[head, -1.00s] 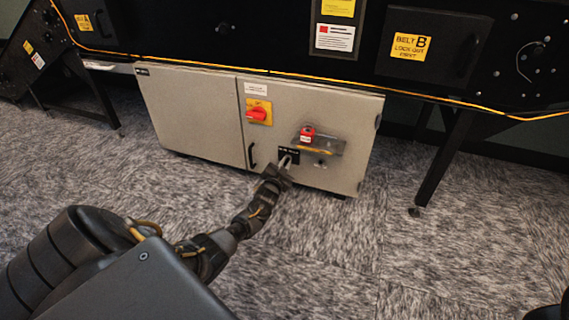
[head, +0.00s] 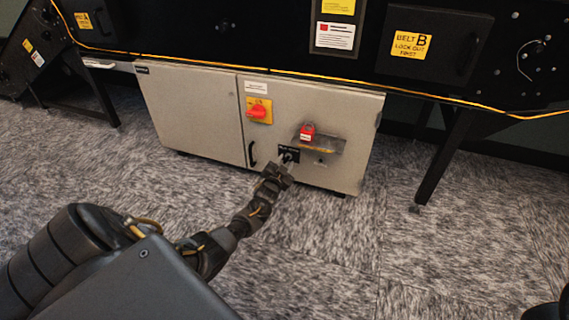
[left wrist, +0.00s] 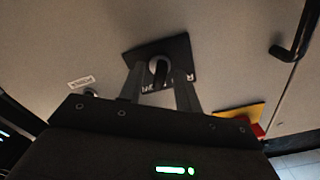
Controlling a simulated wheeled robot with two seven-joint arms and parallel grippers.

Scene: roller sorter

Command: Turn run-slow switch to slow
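The run-slow switch is a small dark knob (head: 289,156) on a black label plate (head: 287,151), low on the right door of the grey cabinet. In the left wrist view the knob (left wrist: 158,68) stands upright on its black plate (left wrist: 179,54); the lettering there is partly covered. My left gripper (head: 284,167) is just in front of the switch. In the left wrist view its two fingers are apart, one on each side of the knob, with visible gaps; I cannot tell how deep the knob sits between them.
A red-and-yellow rotary isolator (head: 258,112) is up and left. A black door handle (head: 252,155) is left of the switch. The black conveyor frame overhangs the cabinet; carpet in front is clear.

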